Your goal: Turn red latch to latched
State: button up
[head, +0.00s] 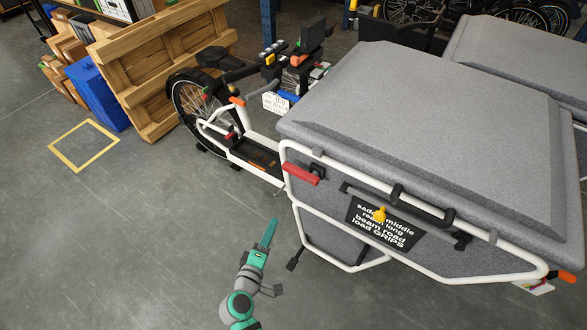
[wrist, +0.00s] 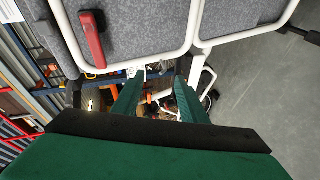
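The red latch (head: 300,174) is a short bar at the upper left corner of the grey cargo box's (head: 400,105) white tube frame. In the head view it lies nearly level, sloping slightly down to the right. In the wrist view the red latch (wrist: 92,38) is at the upper left, on a dark pivot against the grey panel. My gripper (head: 269,234) is below and left of the latch, apart from it. In the wrist view its green fingers (wrist: 158,80) are spread with an empty gap between them.
A bike wheel (head: 200,108), a wooden pallet (head: 155,65) and a blue bin (head: 97,93) stand behind. The floor at left is mostly clear.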

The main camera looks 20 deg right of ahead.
aim_at(290, 172)
jog(key=w+d+r+m+g+h, duration=0.1)
jog(key=w+d+r+h, duration=0.15)
jog(key=w+r, duration=0.2)
jog(key=w+d+r+h, duration=0.2)
jog(key=w+r+h, duration=0.1)
jog(key=r, duration=0.3)
jog(key=x, duration=1)
jog(key=shift+r, duration=0.1)
grip_shut()
jog(key=shift+d, duration=0.1)
